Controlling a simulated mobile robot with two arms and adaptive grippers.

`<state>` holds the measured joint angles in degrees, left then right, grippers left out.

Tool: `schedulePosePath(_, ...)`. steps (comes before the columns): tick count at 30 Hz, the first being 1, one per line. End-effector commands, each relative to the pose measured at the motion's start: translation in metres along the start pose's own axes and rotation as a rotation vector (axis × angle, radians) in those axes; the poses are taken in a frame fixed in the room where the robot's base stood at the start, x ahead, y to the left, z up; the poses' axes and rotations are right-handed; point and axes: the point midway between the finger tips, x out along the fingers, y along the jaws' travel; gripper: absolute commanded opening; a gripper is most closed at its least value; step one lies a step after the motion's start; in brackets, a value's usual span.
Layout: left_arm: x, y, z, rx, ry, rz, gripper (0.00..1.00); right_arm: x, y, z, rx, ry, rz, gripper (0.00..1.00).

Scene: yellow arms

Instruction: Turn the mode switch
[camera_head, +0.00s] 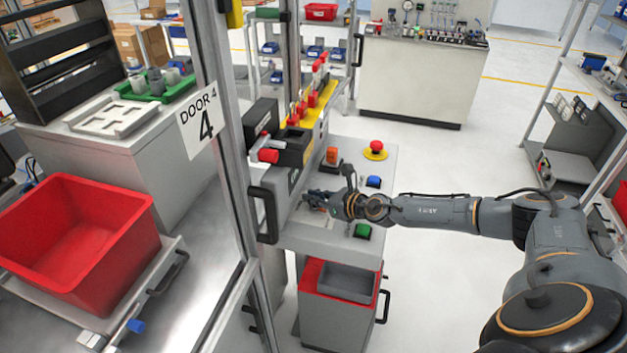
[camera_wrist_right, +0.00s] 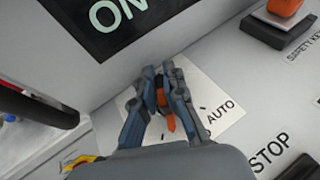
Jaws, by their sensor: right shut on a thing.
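The mode switch (camera_wrist_right: 170,121) is an orange knob on a white label plate (camera_wrist_right: 217,100) marked AUTO, on the grey control panel (camera_head: 345,247). My right gripper (camera_head: 314,198) reaches in from the right over the panel. In the right wrist view my right gripper (camera_wrist_right: 163,84) is shut on the switch, one finger on each side. The orange pointer shows between the fingers, aimed toward the lower part of the picture. The fingers hide part of the knob and some of the plate's markings. My left gripper is not in view.
A red emergency button (camera_head: 376,147), a blue button (camera_head: 373,182), a green button (camera_head: 362,231) and an orange safety-key switch (camera_head: 332,156) share the panel. A door frame with a black handle (camera_head: 264,214) stands left. A red bin (camera_head: 78,240) sits beyond it.

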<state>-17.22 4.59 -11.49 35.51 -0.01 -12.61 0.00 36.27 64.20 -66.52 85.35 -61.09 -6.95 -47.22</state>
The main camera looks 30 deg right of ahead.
Motion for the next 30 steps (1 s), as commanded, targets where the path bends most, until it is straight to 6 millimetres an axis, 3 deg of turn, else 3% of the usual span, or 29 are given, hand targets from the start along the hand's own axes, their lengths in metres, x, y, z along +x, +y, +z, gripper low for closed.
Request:
schedulePosePath(1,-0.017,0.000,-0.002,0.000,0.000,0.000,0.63,-0.002,0.000,0.008,0.009,0.000,-0.020,0.00)
schedulePosePath(9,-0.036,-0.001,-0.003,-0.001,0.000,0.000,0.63,-0.001,-0.001,0.004,0.055,-0.002,-0.133,0.00)
schedulePosePath(30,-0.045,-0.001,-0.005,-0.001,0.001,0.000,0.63,0.000,-0.004,0.000,0.140,-0.002,-0.341,0.00)
